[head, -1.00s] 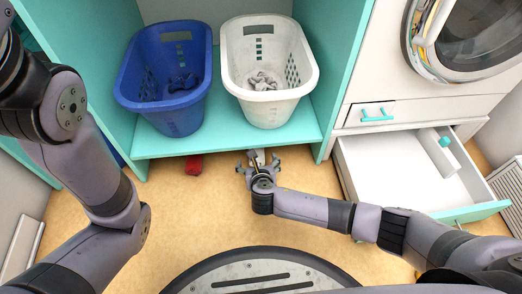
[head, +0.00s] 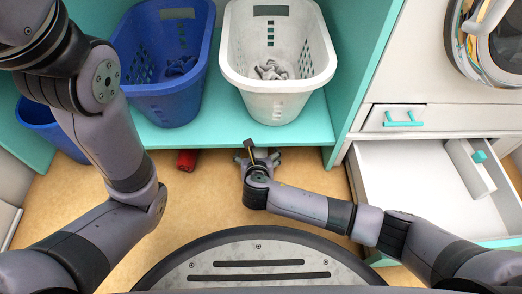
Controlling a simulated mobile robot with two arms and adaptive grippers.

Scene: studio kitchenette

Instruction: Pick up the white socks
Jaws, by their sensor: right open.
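A crumpled whitish-grey bundle (head: 270,70), which looks like cloth, lies on the bottom of the white basket (head: 266,103). I cannot tell for sure whether it is the white socks. My right gripper (head: 258,157) is low over the floor, just in front of the shelf edge and below the white basket. Its fingers are spread. A small pale patch shows between them, and I cannot tell what it is. My left arm comes in from the left, but its gripper is out of the picture.
A red object (head: 187,160) lies by the shelf edge. A blue bin (head: 50,130) is at left. An open drawer (head: 400,190) juts out at right.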

